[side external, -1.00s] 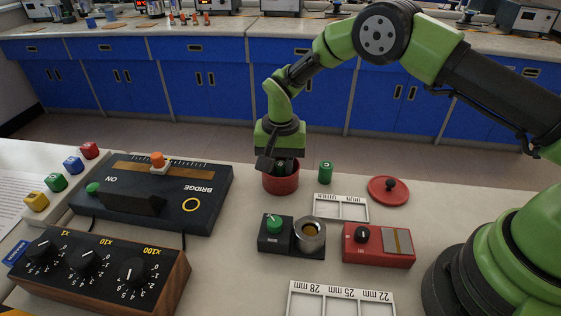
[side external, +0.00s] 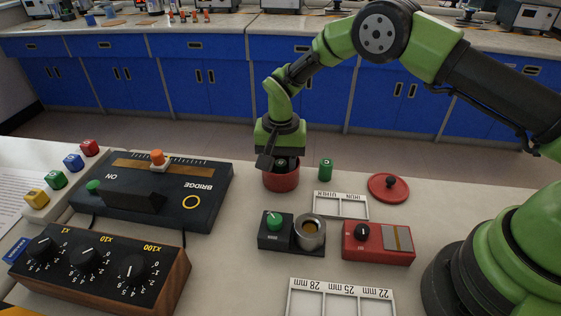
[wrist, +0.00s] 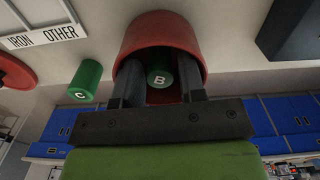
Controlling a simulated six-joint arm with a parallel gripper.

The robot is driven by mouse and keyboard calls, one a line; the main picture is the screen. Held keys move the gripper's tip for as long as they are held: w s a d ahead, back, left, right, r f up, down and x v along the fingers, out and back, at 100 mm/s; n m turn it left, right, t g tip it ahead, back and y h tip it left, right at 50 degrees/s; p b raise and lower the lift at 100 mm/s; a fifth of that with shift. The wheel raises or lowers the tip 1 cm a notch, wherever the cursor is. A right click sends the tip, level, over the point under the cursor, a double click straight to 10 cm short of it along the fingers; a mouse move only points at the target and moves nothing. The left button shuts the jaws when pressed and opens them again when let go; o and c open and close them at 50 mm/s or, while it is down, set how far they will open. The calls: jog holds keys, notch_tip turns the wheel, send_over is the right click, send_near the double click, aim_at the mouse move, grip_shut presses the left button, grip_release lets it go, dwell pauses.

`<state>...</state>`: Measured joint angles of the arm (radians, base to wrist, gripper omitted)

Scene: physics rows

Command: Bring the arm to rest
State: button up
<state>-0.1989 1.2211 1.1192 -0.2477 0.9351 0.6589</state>
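My gripper (wrist: 160,68) points down into a red cup (side external: 281,180) on the bench. The cup also shows in the wrist view (wrist: 160,32). A green cylinder marked B (wrist: 159,79) is inside the cup, between my two fingers. The fingers stand apart; I cannot tell whether they press on it or are just clear of it. In the side external view the fingertips are hidden by the cup.
A green cylinder marked C (wrist: 86,80) stands right of the cup in the side view, near a labelled white tray (side external: 341,217) and a red knobbed lid (side external: 389,191). A black bridge box (side external: 205,200) lies left. A metal ring (side external: 310,246) and red box (side external: 380,256) stand in front.

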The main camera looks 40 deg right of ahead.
jog(key=shift+r, duration=3.95)
jog(key=shift+r, duration=0.15)
jog(key=s+d+r+n+t+y, duration=0.15)
jog(key=s+r, duration=0.25)
jog(key=r, duration=0.4)
jog(key=s+d+r+t, duration=0.2)
jog(key=s+r, duration=0.2)
jog(key=r, duration=0.5)
jog(key=s+d+r+n+t, duration=0.1)
jog(key=s+t, duration=0.1)
jog(key=s, duration=0.7)
jog(key=s+d+r+n+t, duration=0.1)
jog(key=s+r, duration=0.1)
jog(key=s, duration=0.7)
jog(key=shift+r+n+t, duration=0.15)
jog(key=shift+n+t, duration=0.2)
